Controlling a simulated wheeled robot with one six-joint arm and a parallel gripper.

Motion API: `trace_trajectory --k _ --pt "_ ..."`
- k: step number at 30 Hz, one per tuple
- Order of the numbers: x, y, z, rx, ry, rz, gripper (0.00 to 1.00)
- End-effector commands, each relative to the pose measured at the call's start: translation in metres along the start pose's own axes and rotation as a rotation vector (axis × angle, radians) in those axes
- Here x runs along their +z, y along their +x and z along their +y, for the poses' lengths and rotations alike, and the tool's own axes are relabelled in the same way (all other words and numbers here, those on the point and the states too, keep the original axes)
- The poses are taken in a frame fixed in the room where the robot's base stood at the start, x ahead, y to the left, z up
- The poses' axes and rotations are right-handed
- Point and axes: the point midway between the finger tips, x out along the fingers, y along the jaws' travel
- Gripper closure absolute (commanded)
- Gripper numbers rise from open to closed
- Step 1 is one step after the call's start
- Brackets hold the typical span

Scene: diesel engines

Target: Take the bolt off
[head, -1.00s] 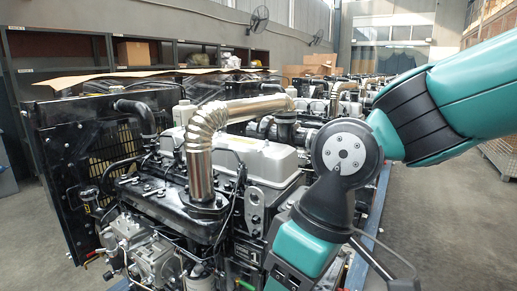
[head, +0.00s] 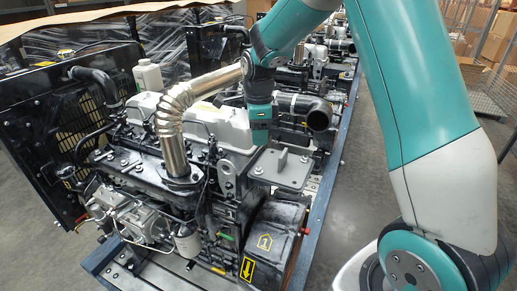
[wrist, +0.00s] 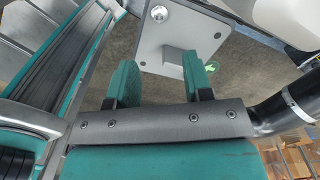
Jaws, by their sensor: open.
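A grey mounting plate (head: 290,177) sits on the near end of the engine, with a short upright block (head: 283,158) on it. In the wrist view the plate (wrist: 150,40) shows a round silver bolt head (wrist: 160,14) near the top edge and the block (wrist: 173,59) below it. A small bolt head (head: 258,171) shows on the plate's left side in the head view; I cannot tell if it is the same one. My gripper (wrist: 157,62) is open and empty. In the head view it (head: 261,135) points down above the plate's back left, apart from it.
A bent silver exhaust pipe (head: 170,115) rises left of my gripper. A black pipe (head: 315,112) lies close to its right. A black box marked 1 (head: 268,232) is below the plate. More engines stand behind; the floor at left is clear.

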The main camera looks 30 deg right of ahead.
Motion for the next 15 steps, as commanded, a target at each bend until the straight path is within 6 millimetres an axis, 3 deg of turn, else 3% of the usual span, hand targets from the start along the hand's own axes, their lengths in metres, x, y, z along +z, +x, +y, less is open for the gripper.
trace_trajectory --k 15 --pt "0.001 0.057 0.001 0.001 -0.006 -0.001 0.53"
